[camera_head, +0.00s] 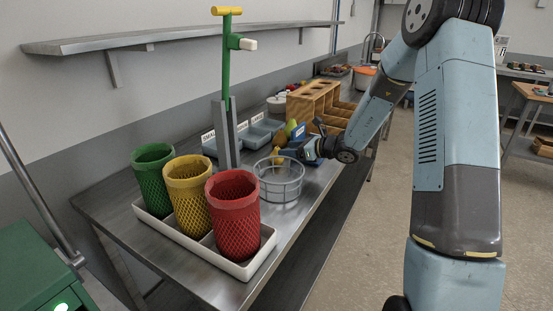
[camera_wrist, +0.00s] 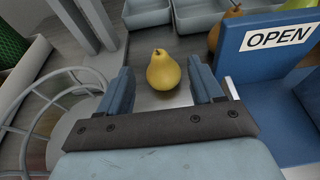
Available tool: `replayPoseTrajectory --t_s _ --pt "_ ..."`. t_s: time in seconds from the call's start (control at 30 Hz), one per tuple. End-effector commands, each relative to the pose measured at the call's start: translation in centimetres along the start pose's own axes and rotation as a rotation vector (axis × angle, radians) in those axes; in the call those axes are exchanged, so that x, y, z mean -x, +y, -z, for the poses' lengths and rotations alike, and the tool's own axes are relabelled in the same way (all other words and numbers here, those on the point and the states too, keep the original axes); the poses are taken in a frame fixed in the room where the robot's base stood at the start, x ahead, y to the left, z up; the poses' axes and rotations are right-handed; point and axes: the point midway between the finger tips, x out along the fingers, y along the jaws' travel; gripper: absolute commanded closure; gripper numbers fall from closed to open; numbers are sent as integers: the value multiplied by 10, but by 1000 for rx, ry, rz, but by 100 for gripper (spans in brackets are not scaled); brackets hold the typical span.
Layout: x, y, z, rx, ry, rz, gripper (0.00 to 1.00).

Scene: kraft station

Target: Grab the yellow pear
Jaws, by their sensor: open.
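The yellow pear (camera_wrist: 163,70) stands upright on the metal bench, in the upper middle of the wrist view. My gripper (camera_wrist: 160,75) is open, with one blue finger on each side of the pear's line and gaps showing between fingers and fruit. The pear is just ahead of the palm and looks free of contact. In the head view, my gripper (camera_head: 302,152) is low over the bench, beside a small yellow shape (camera_head: 277,154) that appears to be the pear; its fingers are hard to make out there.
A round wire basket (camera_head: 280,183) is close by, also at left in the wrist view (camera_wrist: 38,115). A blue OPEN sign (camera_wrist: 262,50) stands right of the gripper. Grey bins (camera_wrist: 195,14) lie behind the pear. A brownish fruit (camera_wrist: 228,25) is near the sign.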

Motion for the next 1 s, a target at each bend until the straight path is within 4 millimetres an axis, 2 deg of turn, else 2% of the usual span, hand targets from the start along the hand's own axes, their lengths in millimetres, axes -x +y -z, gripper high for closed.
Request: replayPoseTrajectory --t_s 0.2,0.5,1.0 --pt "-31 1 0 1 -1 -2 34" --pt "-38 0 0 0 -1 0 34" --pt "-37 0 0 0 0 0 82"
